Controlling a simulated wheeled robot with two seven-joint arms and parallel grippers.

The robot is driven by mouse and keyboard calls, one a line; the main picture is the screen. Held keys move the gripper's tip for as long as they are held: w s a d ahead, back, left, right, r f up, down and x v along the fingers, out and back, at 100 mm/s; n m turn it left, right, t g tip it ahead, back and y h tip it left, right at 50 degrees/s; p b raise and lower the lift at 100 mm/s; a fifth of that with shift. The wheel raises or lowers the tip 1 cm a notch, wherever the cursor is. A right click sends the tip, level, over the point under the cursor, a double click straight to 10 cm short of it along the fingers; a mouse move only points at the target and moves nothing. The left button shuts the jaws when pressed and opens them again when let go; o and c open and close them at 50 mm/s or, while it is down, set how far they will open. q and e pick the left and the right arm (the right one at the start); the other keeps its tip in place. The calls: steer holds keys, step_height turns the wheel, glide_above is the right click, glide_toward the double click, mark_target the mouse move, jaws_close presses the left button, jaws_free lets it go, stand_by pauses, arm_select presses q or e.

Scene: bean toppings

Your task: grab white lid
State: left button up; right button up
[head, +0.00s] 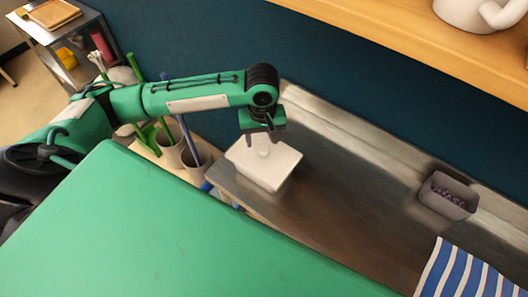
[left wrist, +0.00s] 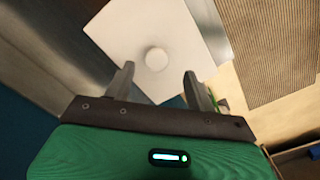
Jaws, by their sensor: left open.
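The white lid (head: 268,164) has a round knob (head: 264,151) in its middle and covers a white box at the left end of the metal counter. In the left wrist view the lid (left wrist: 125,28) and its knob (left wrist: 156,59) show just ahead of my fingers. My left gripper (head: 262,140) is directly over the lid, pointing down. Its two fingers (left wrist: 159,77) are spread apart, with the knob lined up between and beyond them. Nothing is held. Whether the fingertips touch the lid I cannot tell. My right gripper is not in view.
A grey container (head: 448,196) of dark beans stands at the counter's right, near a blue-striped cloth (head: 462,274). Cups (head: 196,161) holding long-handled tools stand left of the lid. A wooden shelf (head: 420,47) overhangs the back. The counter's middle (head: 345,205) is clear.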

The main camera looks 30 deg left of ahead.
mark_target(264, 148)
arm_select(q)
steer(key=f, duration=0.1)
steer(key=f+p, duration=0.1)
steer(key=f, duration=0.1)
steer(key=shift+w+d+f, duration=0.1)
steer(key=shift+d+f, duration=0.1)
steer(key=shift+f, duration=0.25)
steer(key=c, duration=1.1)
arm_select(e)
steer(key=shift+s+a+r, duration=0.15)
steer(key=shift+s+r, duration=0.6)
